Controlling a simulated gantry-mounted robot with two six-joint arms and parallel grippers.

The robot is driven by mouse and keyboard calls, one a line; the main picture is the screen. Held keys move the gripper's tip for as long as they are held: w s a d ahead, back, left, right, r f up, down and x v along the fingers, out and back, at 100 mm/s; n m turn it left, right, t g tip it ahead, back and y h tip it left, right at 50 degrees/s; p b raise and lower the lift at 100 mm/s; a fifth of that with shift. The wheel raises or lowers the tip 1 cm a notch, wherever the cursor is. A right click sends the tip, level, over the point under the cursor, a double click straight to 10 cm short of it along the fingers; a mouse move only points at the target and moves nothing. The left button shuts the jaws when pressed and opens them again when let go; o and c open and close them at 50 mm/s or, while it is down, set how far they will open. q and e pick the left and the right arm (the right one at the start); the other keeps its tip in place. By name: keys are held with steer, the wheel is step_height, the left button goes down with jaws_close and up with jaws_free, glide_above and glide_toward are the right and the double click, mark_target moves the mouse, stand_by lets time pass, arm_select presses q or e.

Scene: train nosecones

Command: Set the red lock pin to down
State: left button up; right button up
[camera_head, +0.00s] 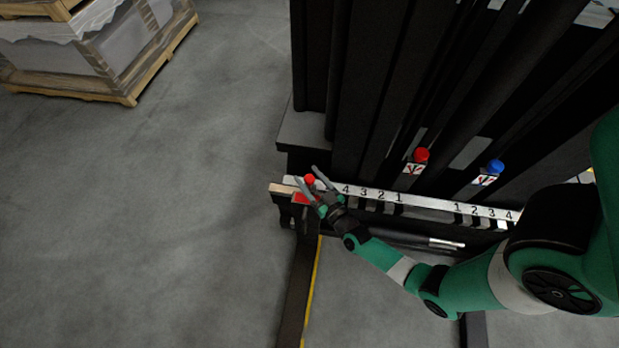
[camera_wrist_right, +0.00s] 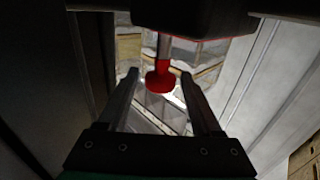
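The red lock pin (camera_head: 310,179) is at the left end of the white numbered strip in the head view. In the right wrist view the red pin (camera_wrist_right: 160,80) shows as a round red head on a short stem, coming from a dark block with a red edge. My right gripper (camera_head: 308,177) is open, with one finger on each side of the pin head. In the right wrist view the gripper (camera_wrist_right: 158,76) shows gaps between both fingers and the pin. My left gripper is not in view.
The numbered strip (camera_head: 430,201) runs along the front of a dark rack. A red knob (camera_head: 421,155) and a blue knob (camera_head: 495,167) stand on the rack to the right. Wrapped pallets (camera_head: 100,50) stand far left. The grey floor on the left is clear.

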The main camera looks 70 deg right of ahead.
jaws_close()
stand_by(1.2)
